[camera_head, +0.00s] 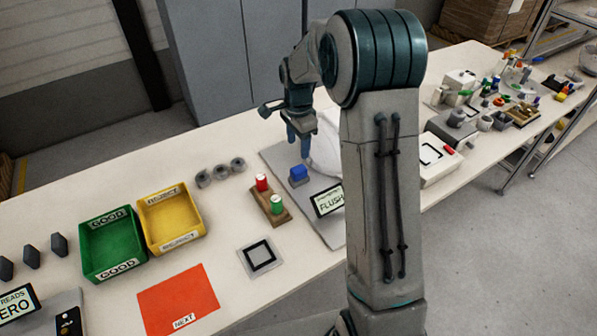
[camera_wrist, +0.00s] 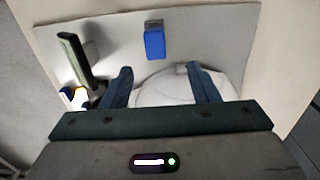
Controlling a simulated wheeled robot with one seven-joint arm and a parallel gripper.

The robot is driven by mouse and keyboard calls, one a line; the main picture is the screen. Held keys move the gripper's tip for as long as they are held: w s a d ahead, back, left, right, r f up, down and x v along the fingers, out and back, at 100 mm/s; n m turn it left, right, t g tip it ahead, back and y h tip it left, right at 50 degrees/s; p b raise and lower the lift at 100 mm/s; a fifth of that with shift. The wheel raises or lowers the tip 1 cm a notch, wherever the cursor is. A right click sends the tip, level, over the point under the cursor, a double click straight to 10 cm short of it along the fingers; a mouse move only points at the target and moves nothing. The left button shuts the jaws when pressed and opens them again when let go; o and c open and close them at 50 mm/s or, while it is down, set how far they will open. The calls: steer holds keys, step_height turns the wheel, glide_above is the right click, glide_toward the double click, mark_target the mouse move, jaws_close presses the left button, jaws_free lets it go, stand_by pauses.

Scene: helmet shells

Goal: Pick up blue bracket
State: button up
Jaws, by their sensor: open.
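The blue bracket (camera_head: 298,173) sits on a small grey block on the grey board, left of the white helmet shell (camera_head: 324,150). In the wrist view the blue bracket (camera_wrist: 154,43) is at the upper middle, ahead of the fingertips and apart from them. My gripper (camera_head: 299,150) is above the board, close to the bracket in the head view. Its two fingers also show in the wrist view (camera_wrist: 160,75), spread apart with nothing between them at the tips. The white shell (camera_wrist: 180,88) lies below the fingers. My arm hides part of the shell in the head view.
A sign reading FLUSH (camera_head: 329,200) stands on the board (camera_head: 277,158) near the bracket. A wooden block with red and green pieces (camera_head: 270,207) is to the left. A green bin (camera_head: 112,245) and a yellow bin (camera_head: 172,222) stand farther left. Bare table lies behind them.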

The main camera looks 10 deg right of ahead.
mark_target(299, 168)
step_height(299, 168, down, 4)
steer(key=f, duration=0.1)
steer(key=f+p, duration=0.1)
steer(key=f, duration=0.2)
steer(key=shift+s+f+p, duration=0.25)
steer(key=shift+s+p, duration=0.1)
steer(key=shift+s, duration=0.05)
steer(key=shift+f, duration=0.55)
steer(key=c, duration=0.9)
